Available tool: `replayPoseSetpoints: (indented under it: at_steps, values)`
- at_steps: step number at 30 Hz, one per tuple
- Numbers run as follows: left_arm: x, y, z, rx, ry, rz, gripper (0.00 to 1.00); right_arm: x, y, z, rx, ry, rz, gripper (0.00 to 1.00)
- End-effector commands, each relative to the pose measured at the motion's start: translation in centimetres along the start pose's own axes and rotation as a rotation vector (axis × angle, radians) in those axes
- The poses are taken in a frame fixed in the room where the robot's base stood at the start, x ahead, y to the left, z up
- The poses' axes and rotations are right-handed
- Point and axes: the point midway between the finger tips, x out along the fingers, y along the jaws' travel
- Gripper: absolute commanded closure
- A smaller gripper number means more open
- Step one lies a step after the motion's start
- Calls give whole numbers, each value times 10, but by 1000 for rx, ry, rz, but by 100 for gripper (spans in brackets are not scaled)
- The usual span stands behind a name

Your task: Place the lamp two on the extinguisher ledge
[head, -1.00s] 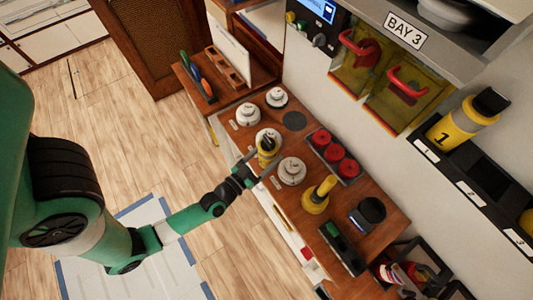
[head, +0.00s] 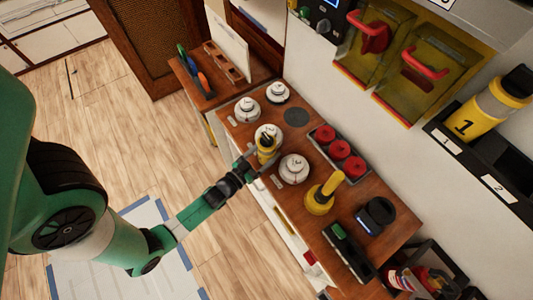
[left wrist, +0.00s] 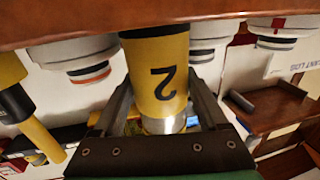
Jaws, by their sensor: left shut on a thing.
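Lamp two (head: 266,152) is a yellow cylinder near the front edge of the wooden bench (head: 392,240), in front of a white round unit. My left gripper (head: 252,167) is at its near side. In the left wrist view, the fingers (left wrist: 162,98) are on either side of lamp two (left wrist: 158,72), shut on it, with its "2" upside down. Whether it touches the bench is unclear. My right gripper is not in view.
Several white round units, including one right beside the lamp (head: 293,169), stand close by. A tray of red domes (head: 340,149), a yellow handled tool (head: 323,195) and a dark box (head: 348,250) crowd the bench. A numbered black rack (head: 465,163) holds lamp one (head: 489,108).

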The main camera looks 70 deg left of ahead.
Motion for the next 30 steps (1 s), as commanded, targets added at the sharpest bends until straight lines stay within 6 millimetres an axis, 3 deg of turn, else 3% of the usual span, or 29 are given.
replayPoseSetpoints:
  at_steps: [10,11,14,24,30]
  values:
    - [1,0,2,0,6,1,100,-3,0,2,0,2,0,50]
    - [0,0,2,0,1,0,19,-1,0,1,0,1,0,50]
    - [0,0,1,0,1,0,1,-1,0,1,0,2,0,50]
    - [0,0,-8,0,1,0,0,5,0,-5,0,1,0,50]
    - [-41,0,-1,1,-3,-2,0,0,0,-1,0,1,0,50]
